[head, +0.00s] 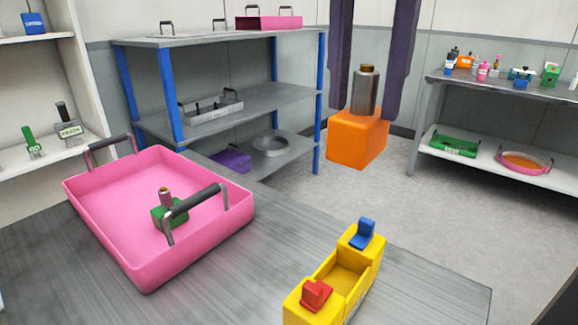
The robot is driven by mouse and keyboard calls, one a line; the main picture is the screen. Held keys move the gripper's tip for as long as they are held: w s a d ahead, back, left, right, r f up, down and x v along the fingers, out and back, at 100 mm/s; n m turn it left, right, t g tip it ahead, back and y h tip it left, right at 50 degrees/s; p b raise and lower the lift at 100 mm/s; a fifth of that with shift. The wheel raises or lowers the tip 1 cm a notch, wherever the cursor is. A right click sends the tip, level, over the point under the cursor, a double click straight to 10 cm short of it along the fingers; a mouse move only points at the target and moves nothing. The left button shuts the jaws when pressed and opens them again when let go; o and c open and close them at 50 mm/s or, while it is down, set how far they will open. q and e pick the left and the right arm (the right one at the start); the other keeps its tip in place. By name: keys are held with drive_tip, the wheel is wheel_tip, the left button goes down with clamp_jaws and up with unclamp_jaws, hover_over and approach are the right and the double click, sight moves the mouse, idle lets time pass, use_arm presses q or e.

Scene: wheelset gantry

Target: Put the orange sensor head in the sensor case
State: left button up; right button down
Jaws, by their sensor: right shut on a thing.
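The orange sensor head (355,139) is a block with a grey metal cylinder on top. It hangs in the air, upright, right of the image centre. My right gripper (366,108) has two dark purple fingers coming down from above, shut on the sensor head at its cylinder. A yellow open box (372,272) with a red latch (316,294) and a blue latch (362,233) stands on the near table, below the sensor head in the picture. Its well looks empty. No label shows whether this is the sensor case. My left gripper is out of view.
A pink tray (200,250) with dark handles stands left on the grey table (420,285); a green block with a metal top (168,210) is in it. A blue-posted shelf (215,105) stands behind. A bench (445,78) with small items is at right.

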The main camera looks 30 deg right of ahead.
sight(356, 163)
drive_tip(key=shift+s+f+b, duration=0.1)
drive_tip(key=shift+f+b, duration=1.55)
drive_tip(key=shift+f, duration=8.3)
drive_tip(key=shift+f, duration=0.1)
drive_tip(key=shift+c, duration=1.8)
unclamp_jaws()
wheel_tip(356, 163, up, 12)
drive_tip(key=shift+r+p, duration=0.15)
drive_tip(key=shift+p, duration=0.6)
